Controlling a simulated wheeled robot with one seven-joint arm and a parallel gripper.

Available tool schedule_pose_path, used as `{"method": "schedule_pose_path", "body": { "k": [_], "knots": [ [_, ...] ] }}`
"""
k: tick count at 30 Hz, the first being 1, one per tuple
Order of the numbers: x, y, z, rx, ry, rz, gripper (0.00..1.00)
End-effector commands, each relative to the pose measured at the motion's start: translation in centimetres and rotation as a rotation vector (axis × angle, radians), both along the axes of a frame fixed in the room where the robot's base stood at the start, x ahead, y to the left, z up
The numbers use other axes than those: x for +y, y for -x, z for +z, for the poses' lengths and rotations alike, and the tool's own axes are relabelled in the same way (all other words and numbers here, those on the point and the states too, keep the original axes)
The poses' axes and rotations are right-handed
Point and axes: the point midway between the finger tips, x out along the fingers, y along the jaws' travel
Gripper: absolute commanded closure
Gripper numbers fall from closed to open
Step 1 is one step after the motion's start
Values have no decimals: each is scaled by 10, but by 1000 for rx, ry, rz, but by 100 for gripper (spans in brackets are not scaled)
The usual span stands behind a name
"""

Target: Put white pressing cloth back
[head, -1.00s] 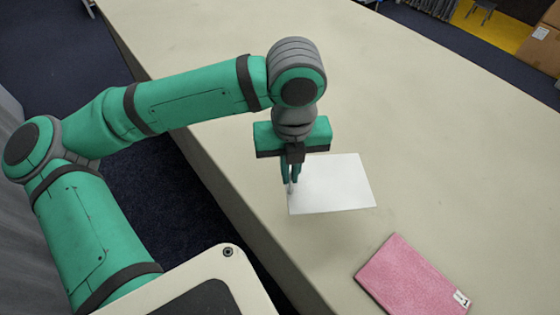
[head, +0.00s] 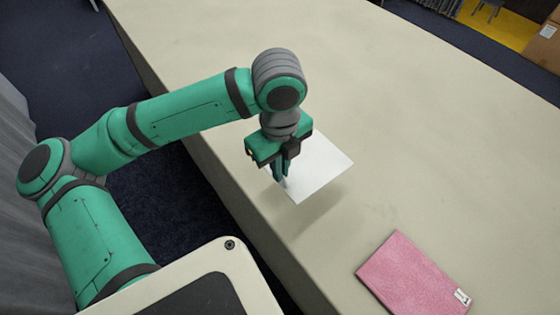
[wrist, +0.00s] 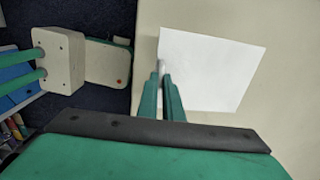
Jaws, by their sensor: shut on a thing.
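The white pressing cloth (head: 318,167) is a flat, pale square in the head view. My gripper (head: 281,182) is shut on its left edge and holds it above the table, with a shadow beneath it to the lower right. In the wrist view the cloth (wrist: 208,72) spreads to the right of the closed fingertips (wrist: 163,72). Part of the cloth is hidden behind my gripper in the head view.
A folded pink cloth (head: 415,272) with a small white label lies on the long beige table (head: 400,120), at the lower right. The table's near edge runs below my gripper. The table beyond the white cloth is clear.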

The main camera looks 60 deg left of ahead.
Motion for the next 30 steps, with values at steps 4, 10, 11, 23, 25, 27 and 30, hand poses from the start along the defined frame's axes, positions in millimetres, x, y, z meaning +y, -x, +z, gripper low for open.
{"method": "schedule_pose_path", "body": {
  "k": [4,10,11,23,25,27,30],
  "knots": [
    [-1,0,-13,0,2,-1,100],
    [-1,0,-30,1,2,-2,100],
    [-1,0,-33,1,2,-2,100],
    [-1,0,-67,1,1,-1,100],
    [-1,0,-72,1,1,-1,100],
    [0,0,-78,1,1,-1,100],
    [-1,0,-86,1,1,-1,100]
  ]
}}
